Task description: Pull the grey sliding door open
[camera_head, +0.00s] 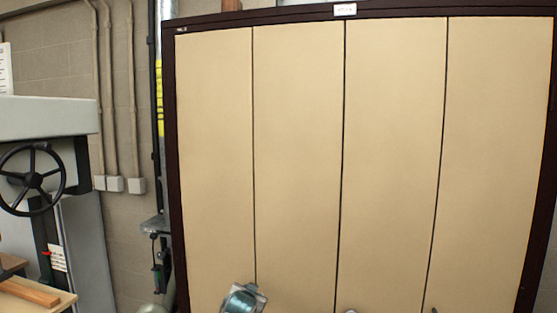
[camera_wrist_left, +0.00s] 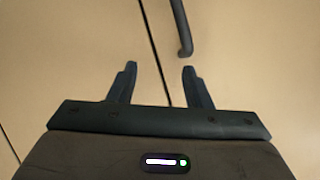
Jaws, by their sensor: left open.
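The cabinet's tall door panels (camera_head: 295,150) look beige rather than grey and are closed, with thin dark seams between them. In the left wrist view, a dark curved handle (camera_wrist_left: 180,25) stands on a beige door surface (camera_wrist_left: 250,60) beside a seam. My left gripper (camera_wrist_left: 159,68) is open and empty, its fingers pointing at the door. The handle's lower end is just beyond the fingertips, nearer the right finger; no contact shows. In the head view, part of my left arm (camera_head: 243,299) shows at the bottom edge. My right gripper is not in view.
A dark brown frame (camera_head: 174,150) surrounds the cabinet doors. At the left stand a grey machine with a black handwheel (camera_head: 34,180) and a wooden bench (camera_head: 35,295). Pipes run down the block wall behind.

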